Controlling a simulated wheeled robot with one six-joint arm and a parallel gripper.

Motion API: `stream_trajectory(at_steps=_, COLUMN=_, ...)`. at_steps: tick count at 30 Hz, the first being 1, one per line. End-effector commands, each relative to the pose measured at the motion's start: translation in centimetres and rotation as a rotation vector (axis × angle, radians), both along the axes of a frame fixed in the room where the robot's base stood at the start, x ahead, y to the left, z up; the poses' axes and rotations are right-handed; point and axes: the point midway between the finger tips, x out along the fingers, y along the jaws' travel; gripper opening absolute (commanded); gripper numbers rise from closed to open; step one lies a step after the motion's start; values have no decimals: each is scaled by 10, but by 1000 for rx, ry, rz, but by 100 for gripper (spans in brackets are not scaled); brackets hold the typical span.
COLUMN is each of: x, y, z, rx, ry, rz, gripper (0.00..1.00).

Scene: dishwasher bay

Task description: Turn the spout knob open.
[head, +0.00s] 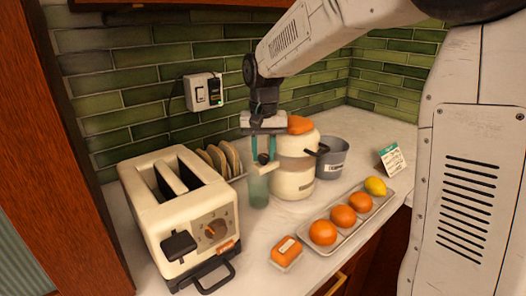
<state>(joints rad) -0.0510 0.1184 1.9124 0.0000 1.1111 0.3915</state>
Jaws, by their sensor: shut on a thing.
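A cream juicer (292,182) with an orange top (300,125) stands on the counter, right of centre. Its pale spout (264,169) sticks out to the left. The small dark spout knob (263,158) sits on top of the spout. My gripper (263,154) reaches down from above, with its two teal fingers either side of the knob, shut on it. How far the knob is turned cannot be told. A greenish glass (258,190) stands upright under the spout.
A cream toaster (165,240) stands at left, with bread slices (222,158) in a rack behind it. A grey bucket (331,160) is right of the juicer. In front are a tray (377,205) of oranges and a lemon, and a small orange-topped box (286,251).

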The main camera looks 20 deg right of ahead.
Motion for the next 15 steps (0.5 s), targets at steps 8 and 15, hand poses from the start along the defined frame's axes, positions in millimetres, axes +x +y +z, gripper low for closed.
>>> stream_trajectory(at_steps=8, x=0, y=0, z=1, rx=0, ry=-1, rz=233, gripper=6)
stream_trajectory(at_steps=15, x=0, y=0, z=1, rx=0, ry=-1, rz=448, gripper=6)
